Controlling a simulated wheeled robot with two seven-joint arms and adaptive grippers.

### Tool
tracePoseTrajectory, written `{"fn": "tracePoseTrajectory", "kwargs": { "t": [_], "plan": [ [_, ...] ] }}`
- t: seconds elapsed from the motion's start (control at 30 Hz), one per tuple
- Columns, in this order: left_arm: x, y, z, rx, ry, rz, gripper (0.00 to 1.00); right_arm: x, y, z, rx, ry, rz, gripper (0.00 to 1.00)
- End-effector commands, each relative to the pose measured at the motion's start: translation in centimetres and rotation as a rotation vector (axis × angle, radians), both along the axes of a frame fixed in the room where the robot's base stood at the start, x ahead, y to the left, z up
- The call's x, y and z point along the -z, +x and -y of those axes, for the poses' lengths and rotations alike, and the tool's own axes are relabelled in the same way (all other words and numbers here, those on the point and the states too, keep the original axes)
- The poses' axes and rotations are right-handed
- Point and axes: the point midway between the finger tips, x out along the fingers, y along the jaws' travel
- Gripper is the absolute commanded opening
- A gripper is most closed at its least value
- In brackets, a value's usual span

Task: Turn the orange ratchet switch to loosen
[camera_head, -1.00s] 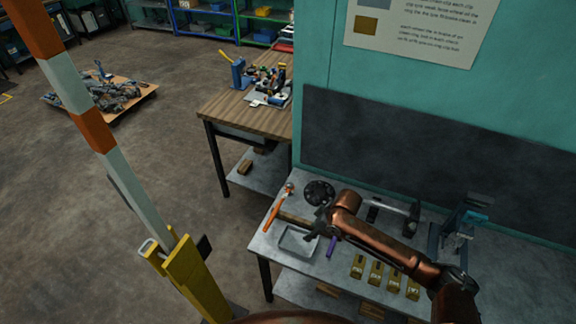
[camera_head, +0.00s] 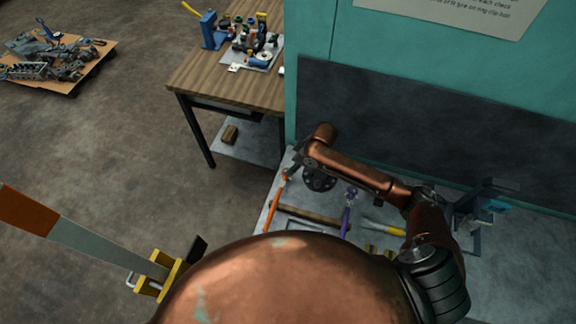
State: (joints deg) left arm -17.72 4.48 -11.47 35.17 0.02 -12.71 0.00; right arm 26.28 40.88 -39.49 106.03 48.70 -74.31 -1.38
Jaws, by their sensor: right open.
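The orange-handled ratchet (camera_head: 273,208) lies on the grey bench near its left edge, its metal head toward the back. My right arm reaches in from the right, and my right gripper (camera_head: 291,166) is open at the ratchet's head end. It partly covers the head, so the switch is too small and hidden to make out. I cannot tell whether the fingers touch the ratchet. My left gripper is not in view.
A dark round part (camera_head: 319,180) lies under my right arm. A purple-handled tool (camera_head: 346,216) and a yellow-handled tool (camera_head: 382,229) lie to the right. A dark wall panel (camera_head: 400,130) stands behind. A wooden table (camera_head: 205,75) stands back left.

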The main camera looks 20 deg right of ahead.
Motion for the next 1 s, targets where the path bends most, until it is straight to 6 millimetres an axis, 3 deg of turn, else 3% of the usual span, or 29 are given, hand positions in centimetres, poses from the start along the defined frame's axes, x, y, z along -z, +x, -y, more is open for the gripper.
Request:
{"fn": "tracePoseTrajectory", "kwargs": {
  "t": [0.13,0.3,0.43,0.67,1.0],
  "plan": [
    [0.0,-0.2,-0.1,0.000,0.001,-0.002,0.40,2.2,0.6,-0.8,-0.001,0.000,-0.001,0.41],
    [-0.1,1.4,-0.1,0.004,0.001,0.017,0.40,3.7,1.1,-1.3,-0.001,0.001,0.001,0.41],
    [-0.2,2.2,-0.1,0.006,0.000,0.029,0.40,4.2,1.3,-1.5,-0.003,0.001,0.002,0.41],
    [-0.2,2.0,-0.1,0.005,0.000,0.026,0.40,4.2,1.3,-1.5,-0.004,0.001,0.002,0.41],
    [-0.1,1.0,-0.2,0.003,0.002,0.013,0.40,4.2,1.3,-1.5,-0.003,0.000,0.002,0.18]
  ]
}}
